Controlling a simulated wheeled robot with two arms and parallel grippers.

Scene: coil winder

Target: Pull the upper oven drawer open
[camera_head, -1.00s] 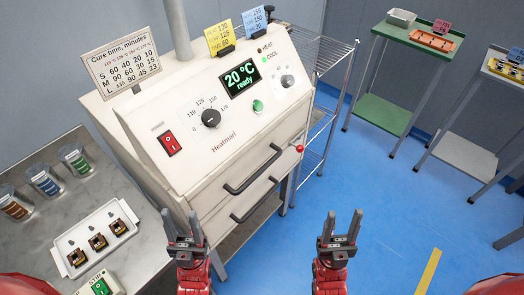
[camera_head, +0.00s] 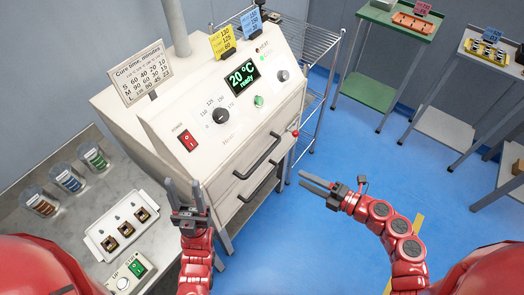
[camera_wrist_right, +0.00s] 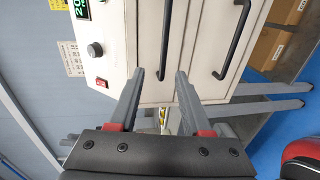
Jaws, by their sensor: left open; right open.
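The white oven (camera_head: 215,150) stands ahead with its panel reading 20 °C ready. Its upper drawer has a dark bar handle (camera_head: 258,158), and a second dark handle (camera_head: 260,183) sits below on the lower drawer. Both drawers look shut. My right gripper (camera_head: 303,180) is open and empty, in front of the oven, pointing left toward the handles. In the right wrist view, the upper handle (camera_wrist_right: 165,40) lines up between the open fingertips (camera_wrist_right: 160,73); the lower handle (camera_wrist_right: 234,40) is to the right. My left gripper (camera_head: 183,186) is open and empty at the oven's lower left.
A metal bench at left holds a white tray (camera_head: 92,240) of small coil parts, several jars (camera_head: 68,180) and a switch box (camera_head: 130,270). A wire rack (camera_head: 318,60) stands beside the oven. Blue floor (camera_head: 330,230) is free to the right.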

